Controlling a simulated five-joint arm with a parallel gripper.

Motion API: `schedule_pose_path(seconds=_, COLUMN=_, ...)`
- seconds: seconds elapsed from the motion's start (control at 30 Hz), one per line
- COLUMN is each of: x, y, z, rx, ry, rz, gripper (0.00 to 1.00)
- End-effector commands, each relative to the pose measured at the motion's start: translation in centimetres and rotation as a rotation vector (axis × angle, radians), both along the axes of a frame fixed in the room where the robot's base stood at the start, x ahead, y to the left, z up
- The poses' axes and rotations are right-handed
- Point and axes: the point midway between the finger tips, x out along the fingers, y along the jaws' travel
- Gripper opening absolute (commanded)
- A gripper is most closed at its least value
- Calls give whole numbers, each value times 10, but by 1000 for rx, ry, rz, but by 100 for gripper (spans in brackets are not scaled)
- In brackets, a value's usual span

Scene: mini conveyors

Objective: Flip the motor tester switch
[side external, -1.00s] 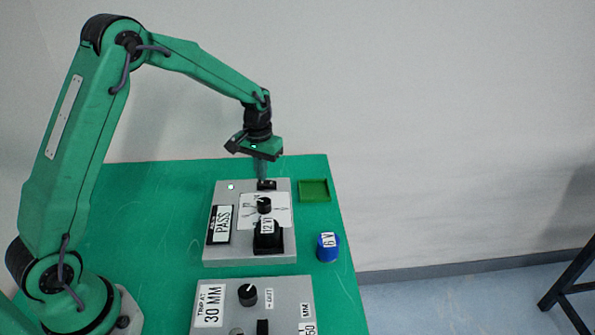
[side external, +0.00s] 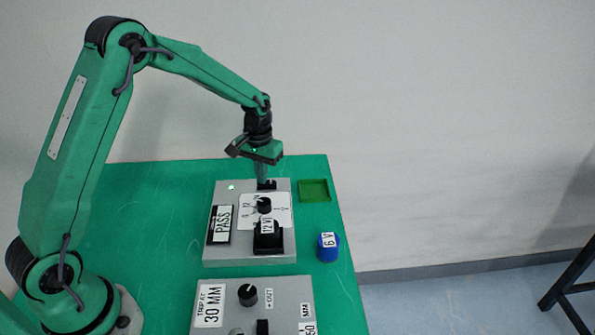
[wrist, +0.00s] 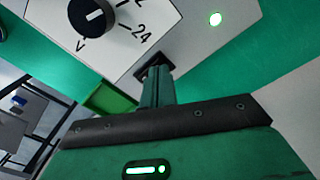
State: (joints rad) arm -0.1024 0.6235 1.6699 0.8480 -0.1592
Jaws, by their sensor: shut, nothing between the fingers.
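The motor tester (side external: 250,255) is a grey box on the green table, with a black knob (side external: 264,205) on a white dial plate, a PASS label and a black block marked 12 V (side external: 267,238). Its black switch (side external: 266,184) sits at the far edge of the top. In the wrist view the switch (wrist: 152,70) is mostly hidden behind my fingers. My gripper (side external: 263,180) is shut and empty, pointing down with its tips at the switch; I cannot tell whether they touch it. A green light (side external: 231,187) glows on the box, also in the wrist view (wrist: 215,19).
A green tray (side external: 327,192) lies right of the tester, near the table's right edge. A blue cylinder marked 6 V (side external: 328,247) stands below it. A second grey box marked 30 MM (side external: 275,291) is in front. The table's left side is clear.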

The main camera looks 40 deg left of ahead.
Motion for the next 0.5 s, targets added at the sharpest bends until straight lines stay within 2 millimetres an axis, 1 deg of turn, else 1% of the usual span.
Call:
schedule_pose_path(seconds=0.27, x=0, y=0, z=-2, rx=0, ry=0, rz=0, gripper=0)
schedule_pose_path(seconds=0.5, x=0, y=0, z=8, rx=0, ry=-1, rz=0, gripper=0)
